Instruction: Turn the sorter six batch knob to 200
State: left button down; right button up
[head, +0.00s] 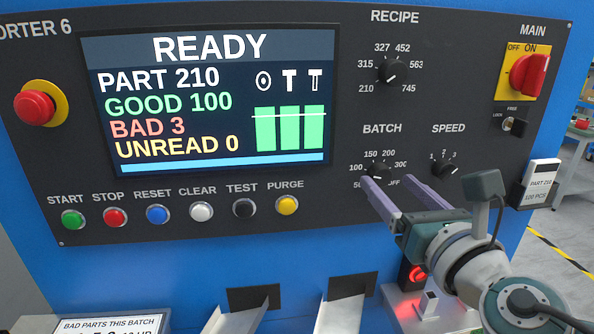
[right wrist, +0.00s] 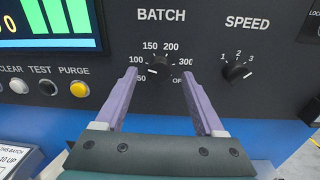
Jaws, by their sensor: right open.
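The black BATCH knob (head: 379,169) is on the sorter's dark panel, ringed by numbers from 50 to 300 and an OFF mark. It also shows in the right wrist view (right wrist: 158,68), where its white mark appears to point left, toward the 50 to 100 side; the exact setting is hard to tell. The 200 label (right wrist: 171,47) is above the knob, slightly right. My right gripper (head: 387,184) is open, its purple fingers pointing at the panel. In the wrist view its fingertips (right wrist: 159,77) appear on either side of the knob; contact cannot be told. My left gripper is out of view.
The SPEED knob (head: 446,169) is right of BATCH, and the RECIPE knob (head: 391,71) is above. The screen (head: 210,100) reads READY, PART 210. A row of buttons ends at yellow PURGE (head: 286,205). A card holder (head: 540,183) is at the panel's right edge.

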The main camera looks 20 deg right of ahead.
jog(key=shift+w+d, duration=0.2)
jog(key=shift+w, duration=0.75)
grip_shut()
